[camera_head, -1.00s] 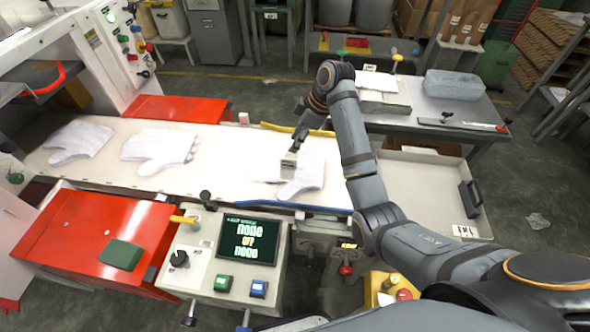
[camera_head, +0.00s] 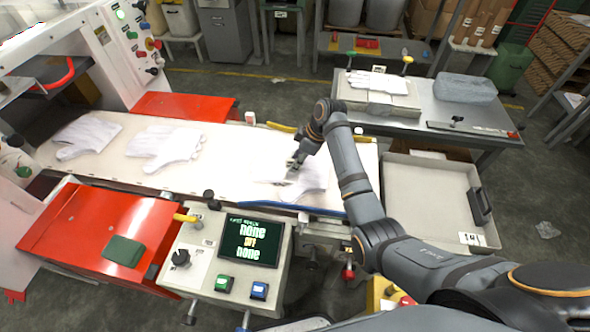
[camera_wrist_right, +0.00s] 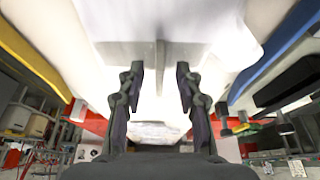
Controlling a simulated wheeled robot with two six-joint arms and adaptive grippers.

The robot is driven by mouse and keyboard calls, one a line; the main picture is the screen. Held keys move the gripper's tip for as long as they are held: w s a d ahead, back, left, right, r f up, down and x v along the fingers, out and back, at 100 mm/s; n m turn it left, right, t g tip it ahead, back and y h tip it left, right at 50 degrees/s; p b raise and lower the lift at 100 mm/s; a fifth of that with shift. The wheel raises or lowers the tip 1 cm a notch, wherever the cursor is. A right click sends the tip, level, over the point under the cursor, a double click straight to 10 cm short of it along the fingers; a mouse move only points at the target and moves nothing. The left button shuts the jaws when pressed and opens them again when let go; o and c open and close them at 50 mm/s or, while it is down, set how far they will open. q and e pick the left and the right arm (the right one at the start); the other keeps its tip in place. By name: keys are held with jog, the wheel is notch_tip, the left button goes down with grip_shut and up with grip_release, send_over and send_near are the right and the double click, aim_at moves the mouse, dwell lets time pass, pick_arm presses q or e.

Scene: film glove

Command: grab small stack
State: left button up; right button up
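A small stack of white gloves (camera_head: 312,182) lies flat at the right end of the pale conveyor belt (camera_head: 228,180). My right gripper (camera_head: 293,164) is over the left part of this stack, pointing down to the left and partly covering it. In the right wrist view its two dark fingers (camera_wrist_right: 160,78) stand apart, with white material (camera_wrist_right: 215,40) ahead of them. I cannot tell whether the fingertips touch the gloves. Two more white glove piles, one at far left (camera_head: 86,136) and one in the middle (camera_head: 163,145), lie on the belt. My left gripper is not in view.
A control panel with a screen (camera_head: 250,242) stands in front of the belt. A blue strip (camera_head: 290,207) edges the belt's near side. An empty pale tray (camera_head: 425,195) lies right of it.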

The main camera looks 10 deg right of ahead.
jog(key=shift+w+a+f, duration=0.15)
jog(key=shift+a+f, duration=0.1)
jog(key=shift+f, duration=0.35)
grip_shut()
jog(key=shift+r, duration=0.1)
